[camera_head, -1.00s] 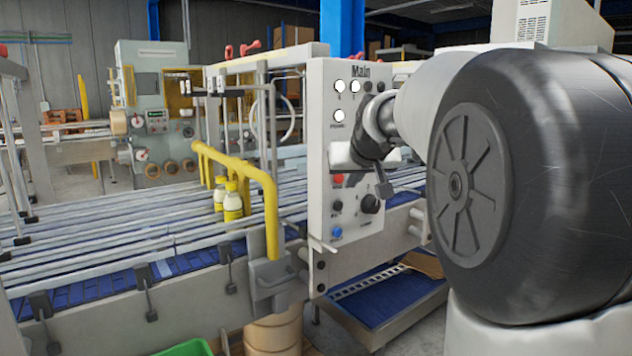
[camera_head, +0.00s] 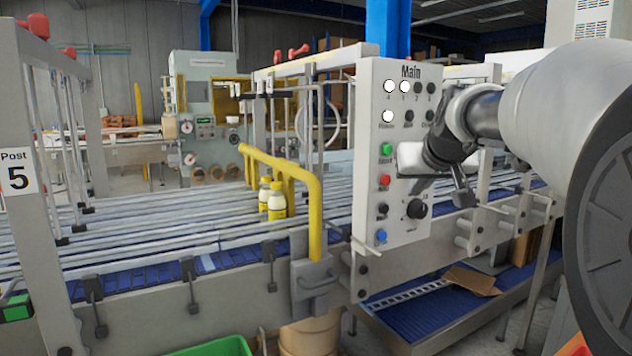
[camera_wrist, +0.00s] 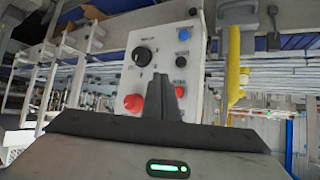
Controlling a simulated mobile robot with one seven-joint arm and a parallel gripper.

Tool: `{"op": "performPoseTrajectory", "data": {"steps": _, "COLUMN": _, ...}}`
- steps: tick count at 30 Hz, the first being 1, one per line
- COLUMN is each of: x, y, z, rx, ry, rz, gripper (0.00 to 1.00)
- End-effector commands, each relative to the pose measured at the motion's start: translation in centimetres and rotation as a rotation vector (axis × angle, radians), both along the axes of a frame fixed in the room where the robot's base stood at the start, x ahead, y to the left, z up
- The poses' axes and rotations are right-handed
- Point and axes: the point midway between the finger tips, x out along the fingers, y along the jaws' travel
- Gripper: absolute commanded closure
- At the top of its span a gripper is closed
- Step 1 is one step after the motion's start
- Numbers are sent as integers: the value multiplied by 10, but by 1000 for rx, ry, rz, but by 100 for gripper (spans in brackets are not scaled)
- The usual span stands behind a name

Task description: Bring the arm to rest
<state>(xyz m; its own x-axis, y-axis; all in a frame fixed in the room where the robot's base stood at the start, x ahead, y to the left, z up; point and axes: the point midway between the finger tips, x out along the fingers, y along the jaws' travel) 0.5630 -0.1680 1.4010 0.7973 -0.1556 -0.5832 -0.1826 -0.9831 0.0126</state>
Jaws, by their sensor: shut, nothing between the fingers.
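My gripper (camera_head: 461,198) is held in front of the right part of the white "Main" control panel (camera_head: 400,255). It is shut and empty, with its dark fingers pointing down. My arm reaches in from the right edge of the head view. In the wrist view, the shut gripper (camera_wrist: 162,92) shows as a dark wedge in front of the panel (camera_wrist: 198,18), which appears turned over. I cannot tell the exact gap between fingers and panel. The panel's green button (camera_head: 386,149), red button (camera_head: 384,181), blue button (camera_head: 381,236) and black knob (camera_head: 418,209) are visible.
A yellow rail (camera_head: 316,215) stands just left of the panel. Two yellow-capped bottles (camera_head: 276,205) stand on the blue conveyor behind it. A blue lower chute (camera_head: 425,318) lies below the panel; a green bin (camera_head: 215,347) is at the bottom.

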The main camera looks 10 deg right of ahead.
Motion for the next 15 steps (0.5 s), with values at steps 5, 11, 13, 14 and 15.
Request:
{"op": "performPoseTrajectory", "data": {"steps": 5, "x": 0, "y": 0, "z": 0, "rx": 0, "ry": 0, "rz": 0, "gripper": 100}}
{"op": "performPoseTrajectory", "data": {"steps": 11, "x": 0, "y": 1, "z": 0, "rx": 1, "ry": 0, "rz": 1, "gripper": 100}}
{"op": "performPoseTrajectory", "data": {"steps": 13, "x": -5, "y": 6, "z": 0, "rx": 6, "ry": 6, "rz": 7, "gripper": 100}}
{"op": "performPoseTrajectory", "data": {"steps": 14, "x": -10, "y": 11, "z": 0, "rx": 11, "ry": 12, "rz": 12, "gripper": 100}}
{"op": "performPoseTrajectory", "data": {"steps": 15, "x": -20, "y": 21, "z": -3, "rx": 22, "ry": 27, "rz": 22, "gripper": 100}}
